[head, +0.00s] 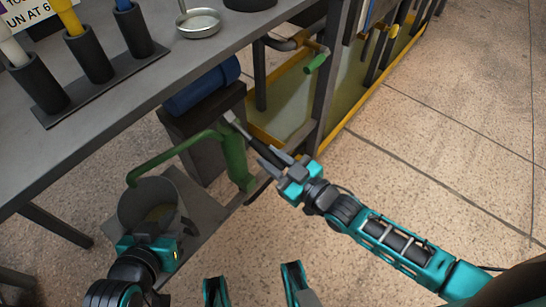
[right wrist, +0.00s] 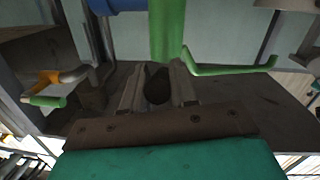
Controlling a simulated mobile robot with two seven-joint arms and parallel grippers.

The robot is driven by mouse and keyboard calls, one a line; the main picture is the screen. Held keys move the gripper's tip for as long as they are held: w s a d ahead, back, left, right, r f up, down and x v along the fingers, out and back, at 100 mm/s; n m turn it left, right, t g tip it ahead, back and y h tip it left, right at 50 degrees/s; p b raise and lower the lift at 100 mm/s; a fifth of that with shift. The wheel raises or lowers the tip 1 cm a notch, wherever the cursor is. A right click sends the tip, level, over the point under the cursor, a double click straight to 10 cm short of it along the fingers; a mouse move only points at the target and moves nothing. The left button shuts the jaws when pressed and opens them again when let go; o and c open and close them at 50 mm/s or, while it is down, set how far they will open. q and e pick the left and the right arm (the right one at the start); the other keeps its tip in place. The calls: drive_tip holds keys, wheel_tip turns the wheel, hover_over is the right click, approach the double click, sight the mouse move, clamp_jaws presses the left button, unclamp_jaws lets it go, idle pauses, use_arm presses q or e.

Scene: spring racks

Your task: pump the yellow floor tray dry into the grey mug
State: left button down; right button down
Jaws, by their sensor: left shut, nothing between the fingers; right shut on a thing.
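The yellow floor tray (head: 344,124) lies under the rack, with murky greenish liquid in it. A green hand pump (head: 238,160) stands at the rack's front, and its curved spout reaches over the grey mug (head: 134,206). The mug stands on a low grey shelf, with something brownish inside. My right gripper (head: 272,165) is shut on the pump's dark handle (head: 258,148); its round end shows between the fingers in the right wrist view (right wrist: 158,84). My left gripper (head: 150,243) is at the mug's near side; its fingertips are hard to make out.
A blue cylinder (head: 203,86) lies on a dark block behind the pump. A pipe with a green lever (head: 316,62) sticks out right of it. The bench above holds black tubes (head: 90,55) and a metal dish (head: 198,23). Tiled floor at right is clear.

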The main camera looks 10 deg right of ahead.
use_arm(q)
drive_tip(key=shift+d, duration=0.2)
use_arm(e)
drive_tip(key=shift+f, duration=0.1)
drive_tip(key=c, duration=1.2)
unclamp_jaws()
use_arm(q)
drive_tip(key=shift+w+a, duration=0.15)
drive_tip(key=shift+a, duration=0.05)
use_arm(e)
drive_tip(key=shift+o, duration=1.2)
drive_tip(key=shift+s+d, duration=0.25)
drive_tip(key=shift+s, duration=0.1)
use_arm(q)
drive_tip(key=shift+s+a+r+p, duration=0.3)
drive_tip(key=shift+a+r+p, duration=0.25)
drive_tip(key=shift+p, duration=1.1)
use_arm(e)
drive_tip(key=v, duration=1.2)
use_arm(q)
drive_tip(key=shift+d+r, duration=0.1)
